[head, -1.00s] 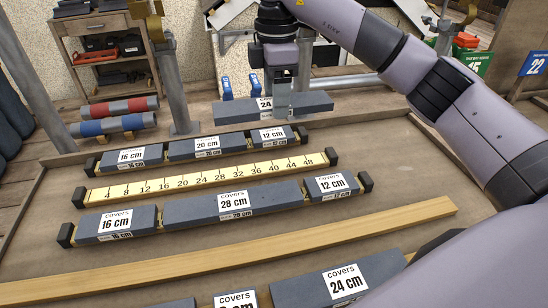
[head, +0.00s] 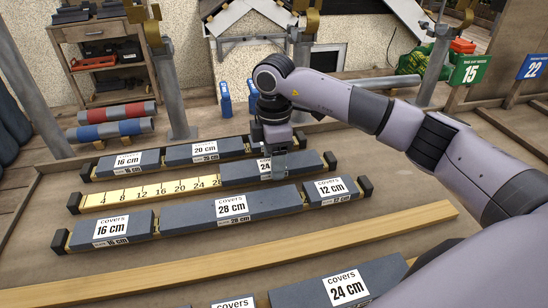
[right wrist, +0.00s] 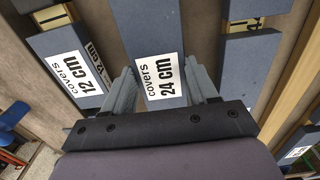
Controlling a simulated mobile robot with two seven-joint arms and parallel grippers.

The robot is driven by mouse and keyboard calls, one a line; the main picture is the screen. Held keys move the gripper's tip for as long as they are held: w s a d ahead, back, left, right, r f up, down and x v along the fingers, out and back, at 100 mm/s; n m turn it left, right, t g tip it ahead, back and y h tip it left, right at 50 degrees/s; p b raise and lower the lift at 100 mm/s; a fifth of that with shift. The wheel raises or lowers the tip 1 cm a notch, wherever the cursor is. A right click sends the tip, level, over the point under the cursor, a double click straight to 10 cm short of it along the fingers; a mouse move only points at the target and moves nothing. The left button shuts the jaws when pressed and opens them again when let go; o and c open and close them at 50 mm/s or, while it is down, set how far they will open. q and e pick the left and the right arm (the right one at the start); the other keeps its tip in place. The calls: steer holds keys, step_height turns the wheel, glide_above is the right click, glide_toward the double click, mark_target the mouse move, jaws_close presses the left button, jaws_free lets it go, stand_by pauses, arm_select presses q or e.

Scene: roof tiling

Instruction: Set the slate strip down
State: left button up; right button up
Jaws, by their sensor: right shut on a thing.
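The dark slate strip labelled 24 cm (head: 300,164) lies along the right part of the yellow measuring batten (head: 130,194) in the middle row, beside that row's black right end block. I cannot tell whether it rests on the batten or is just above it. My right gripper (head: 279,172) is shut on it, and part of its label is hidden. In the right wrist view the strip (right wrist: 150,30) sits between the two fingers, label showing. The batten's marks from 4 into the twenties stay visible to the left. My left gripper is not in view.
The back row holds 16 cm (head: 126,161) and 20 cm strips, its right part behind my gripper. The front row holds 16 cm, 28 cm (head: 232,207) and 12 cm strips. A bare wooden batten (head: 240,254) and another 24 cm strip (head: 348,284) lie nearer.

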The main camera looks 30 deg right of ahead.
steer(key=o, duration=1.3)
steer(key=shift+f, duration=0.1)
step_height(320, 180, up, 12)
steer(key=shift+r, duration=0.2)
